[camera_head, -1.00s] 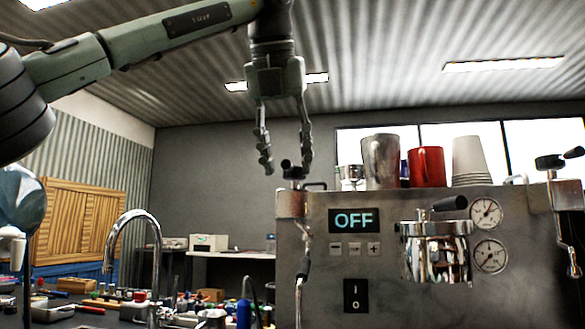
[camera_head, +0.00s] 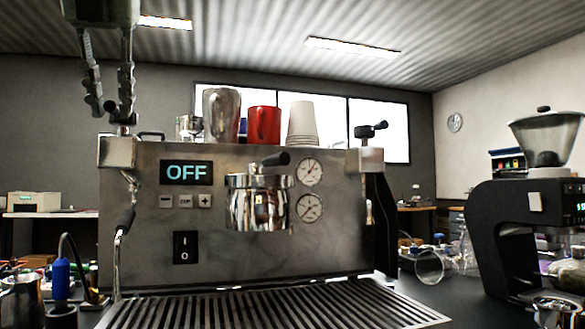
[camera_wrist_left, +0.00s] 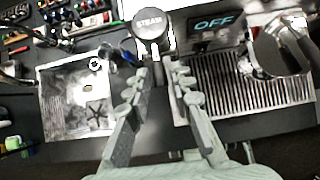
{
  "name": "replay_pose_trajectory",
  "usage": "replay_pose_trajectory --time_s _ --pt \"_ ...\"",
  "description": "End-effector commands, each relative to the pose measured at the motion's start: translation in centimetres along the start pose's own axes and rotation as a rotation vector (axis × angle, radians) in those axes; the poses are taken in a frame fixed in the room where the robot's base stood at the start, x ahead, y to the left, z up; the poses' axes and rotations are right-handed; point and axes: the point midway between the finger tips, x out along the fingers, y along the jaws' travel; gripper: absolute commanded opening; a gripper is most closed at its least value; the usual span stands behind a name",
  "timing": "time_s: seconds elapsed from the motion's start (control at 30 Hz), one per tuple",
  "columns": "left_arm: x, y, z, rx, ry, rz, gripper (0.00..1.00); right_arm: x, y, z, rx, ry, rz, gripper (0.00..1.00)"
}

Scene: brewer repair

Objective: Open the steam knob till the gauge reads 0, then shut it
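The steam knob (camera_wrist_left: 150,24) is a round dark cap marked STEAM, at the top of the left wrist view. In the head view it sits atop the machine's left corner, small and partly hidden by my fingers. My left gripper (camera_head: 111,114) hangs pointing down right at the knob, with its fingers apart. In the left wrist view its fingertips (camera_wrist_left: 162,64) appear just below the knob; I cannot tell whether they touch it. Two round gauges, upper (camera_head: 309,171) and lower (camera_head: 310,208), are on the machine front; their numbers are too small to read. My right gripper is not in view.
The espresso machine (camera_head: 145,245) shows OFF. Metal and red cups (camera_head: 263,122) stand on top. A black grinder (camera_head: 490,230) stands at right. A sink (camera_wrist_left: 70,125) lies left of the machine.

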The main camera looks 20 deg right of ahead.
Motion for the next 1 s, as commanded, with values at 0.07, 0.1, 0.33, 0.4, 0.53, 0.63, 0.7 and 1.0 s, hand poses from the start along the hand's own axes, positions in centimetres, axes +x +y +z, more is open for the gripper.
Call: replay_pose_trajectory --time_s 0.07,0.1,0.33,0.4,0.53,0.63,0.7,1.0 --pt "0.0 0.0 0.0 0.0 0.0 0.0 0.22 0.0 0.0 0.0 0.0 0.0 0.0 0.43" --pt "0.0 0.0 0.0 0.0 0.0 0.0 0.22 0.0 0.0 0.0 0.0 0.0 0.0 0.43" --pt "0.1 -0.9 0.0 -0.084 0.0 0.061 0.22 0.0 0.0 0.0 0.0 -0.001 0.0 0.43" --pt "0.1 -1.1 0.1 -0.109 0.0 0.077 0.22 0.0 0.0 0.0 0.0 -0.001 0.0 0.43" --pt "0.1 -1.7 0.1 -0.167 0.0 0.116 0.22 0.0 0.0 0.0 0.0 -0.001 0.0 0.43" --pt "0.2 -2.2 0.2 -0.224 0.0 0.157 0.22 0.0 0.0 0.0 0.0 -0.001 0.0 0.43" --pt "0.2 -2.6 0.2 -0.267 0.0 0.185 0.22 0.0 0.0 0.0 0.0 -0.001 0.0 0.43" --pt "0.5 -3.6 0.6 -0.405 0.001 0.277 0.22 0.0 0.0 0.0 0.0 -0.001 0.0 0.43"
